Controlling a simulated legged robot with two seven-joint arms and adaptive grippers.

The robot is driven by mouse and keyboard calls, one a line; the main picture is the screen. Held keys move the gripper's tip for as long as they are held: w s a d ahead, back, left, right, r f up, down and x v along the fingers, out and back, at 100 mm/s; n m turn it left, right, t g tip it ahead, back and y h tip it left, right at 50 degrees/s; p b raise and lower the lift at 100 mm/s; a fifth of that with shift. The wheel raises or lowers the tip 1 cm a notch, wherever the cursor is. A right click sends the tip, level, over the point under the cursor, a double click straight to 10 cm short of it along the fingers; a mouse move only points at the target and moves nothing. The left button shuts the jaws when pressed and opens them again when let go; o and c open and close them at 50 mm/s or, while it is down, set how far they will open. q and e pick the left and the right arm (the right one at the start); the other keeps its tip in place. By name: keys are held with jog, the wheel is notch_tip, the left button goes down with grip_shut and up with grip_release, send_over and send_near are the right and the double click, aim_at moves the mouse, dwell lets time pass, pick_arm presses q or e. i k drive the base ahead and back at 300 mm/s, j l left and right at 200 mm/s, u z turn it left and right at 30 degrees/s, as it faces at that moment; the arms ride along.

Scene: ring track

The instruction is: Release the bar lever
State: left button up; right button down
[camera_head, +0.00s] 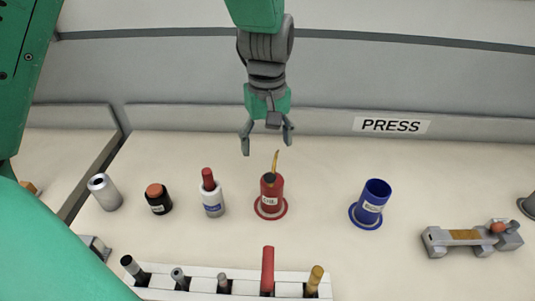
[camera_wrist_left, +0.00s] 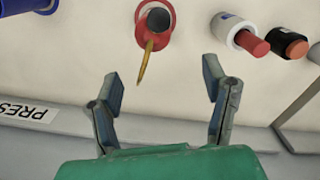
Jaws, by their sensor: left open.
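My left gripper (camera_head: 267,142) is open and empty, pointing down above the back of the table; its two spread fingers also show in the wrist view (camera_wrist_left: 163,92). Just in front of and below it, a thin yellow bar (camera_head: 275,162) leans up out of a red cup (camera_head: 271,190) on a red ring base. In the wrist view the yellow bar (camera_wrist_left: 146,62) lies ahead of the gap between the fingers, apart from them. No part is marked as the bar lever, so I cannot tell which it is. My right gripper is not in view.
A blue cup (camera_head: 374,195) and a grey device (camera_head: 470,238) with a yellow strip and red knob stand to the right. A white-red bottle (camera_head: 211,195), black jar (camera_head: 158,200) and silver cylinder (camera_head: 104,192) stand left. A rack (camera_head: 205,276) with several pegs lies in front.

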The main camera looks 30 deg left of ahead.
aim_at(510, 227)
jog(key=k+l, duration=0.8)
jog(key=k, duration=0.05)
